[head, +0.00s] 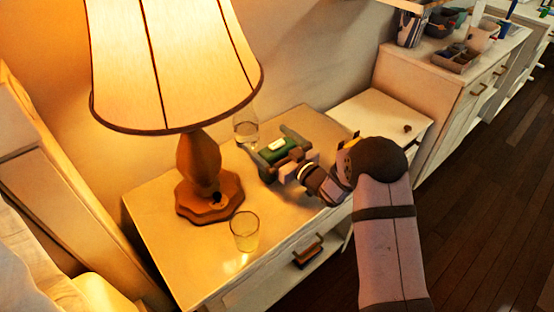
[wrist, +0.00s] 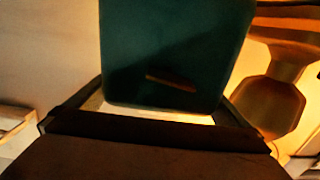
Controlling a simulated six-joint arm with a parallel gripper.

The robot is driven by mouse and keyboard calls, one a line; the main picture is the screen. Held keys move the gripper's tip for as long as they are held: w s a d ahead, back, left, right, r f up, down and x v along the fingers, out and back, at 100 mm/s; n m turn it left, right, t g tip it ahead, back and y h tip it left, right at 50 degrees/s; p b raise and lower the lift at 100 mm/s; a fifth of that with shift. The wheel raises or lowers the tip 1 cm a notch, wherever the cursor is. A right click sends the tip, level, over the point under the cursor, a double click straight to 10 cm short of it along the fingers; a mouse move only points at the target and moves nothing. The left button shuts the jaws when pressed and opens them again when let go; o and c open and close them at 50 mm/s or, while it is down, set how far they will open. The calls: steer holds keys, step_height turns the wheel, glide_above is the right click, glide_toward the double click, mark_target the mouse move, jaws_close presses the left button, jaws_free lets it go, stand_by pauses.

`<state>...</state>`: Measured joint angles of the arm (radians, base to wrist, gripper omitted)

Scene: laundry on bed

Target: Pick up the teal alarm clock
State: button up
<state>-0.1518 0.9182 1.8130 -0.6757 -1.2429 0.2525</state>
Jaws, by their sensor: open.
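The teal alarm clock (head: 277,147) is on the nightstand, behind the lamp base's right side. In the wrist view the clock (wrist: 175,50) is a large dark teal block filling the top middle, with a thin brownish mark on it. My gripper (head: 279,152) is open, with its fingers on either side of the clock in the head view. In the wrist view the fingers show at the lower left and right of the clock's near edge. I cannot tell whether either finger touches it. My gripper hides part of the clock in the head view.
A lit lamp (head: 198,165) with a wooden base stands left of the clock. A clear glass (head: 245,232) is near the front edge, and a clear glass vessel (head: 246,127) is behind. The nightstand top (head: 160,235) is bare at front left. A cabinet (head: 436,95) stands right.

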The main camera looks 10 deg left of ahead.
steer(key=shift+w+a, duration=0.15)
steer(key=shift+c, duration=0.6)
steer(key=shift+r, duration=0.1)
steer(key=c, duration=1.4)
steer(key=shift+r, duration=0.1)
